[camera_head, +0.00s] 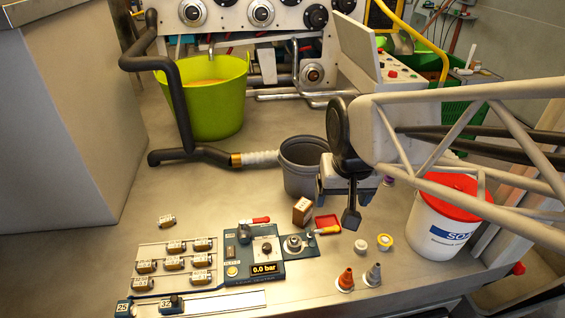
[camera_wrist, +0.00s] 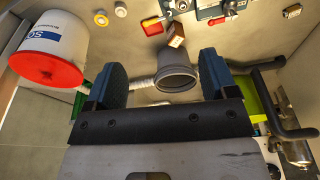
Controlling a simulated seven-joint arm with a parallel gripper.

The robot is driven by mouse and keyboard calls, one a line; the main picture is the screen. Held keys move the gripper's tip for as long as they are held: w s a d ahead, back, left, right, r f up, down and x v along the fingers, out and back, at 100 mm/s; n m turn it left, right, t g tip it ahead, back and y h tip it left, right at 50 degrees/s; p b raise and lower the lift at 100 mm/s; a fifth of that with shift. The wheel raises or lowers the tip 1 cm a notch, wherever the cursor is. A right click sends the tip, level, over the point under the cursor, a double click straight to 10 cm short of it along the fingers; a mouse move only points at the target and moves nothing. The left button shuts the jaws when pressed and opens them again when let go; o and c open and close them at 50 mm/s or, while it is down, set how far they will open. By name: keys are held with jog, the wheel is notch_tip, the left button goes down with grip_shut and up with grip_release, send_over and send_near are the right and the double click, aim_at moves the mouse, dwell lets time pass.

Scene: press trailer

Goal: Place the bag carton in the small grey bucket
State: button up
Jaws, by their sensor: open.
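The bag carton looks to be the small brown box (camera_head: 302,211) with pale marks on one face. It stands on the metal bench in front of the small grey bucket (camera_head: 292,178), outside it. The box also shows in the wrist view (camera_wrist: 176,35), at top centre, beyond the bucket (camera_wrist: 178,82). The bucket is upright; my gripper hides part of its right side in the head view. My gripper (camera_head: 338,206) is open and empty, above the bench to the right of the box and bucket. In the wrist view its two blue fingers (camera_wrist: 161,75) are wide apart, with the bucket showing between them.
A red tray (camera_head: 327,224) lies right of the box, beside a blue valve panel (camera_head: 255,250). A white tub with red lid (camera_head: 440,228) stands right. Small cones (camera_head: 346,279) and round pots (camera_head: 384,242) stand in front. A green tub (camera_head: 208,100) stands behind.

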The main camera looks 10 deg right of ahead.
jog(key=w+f+m, duration=0.2)
jog(key=w+f, duration=0.2)
jog(key=w, duration=0.5)
jog(key=m+g, duration=0.2)
jog(key=m, duration=0.3)
send_near(303, 204)
notch_tip(303, 204, down, 5)
jog(key=shift+f, duration=0.2)
jog(key=shift+w+f, duration=0.15)
jog(key=shift+f, duration=0.05)
jog(key=shift+f, duration=0.15)
jog(key=shift+f, duration=1.15)
jog(key=shift+f, duration=0.1)
jog(key=shift+d+f, duration=0.1)
jog(key=shift+f, duration=2.4)
jog(key=shift+c, duration=0.3)
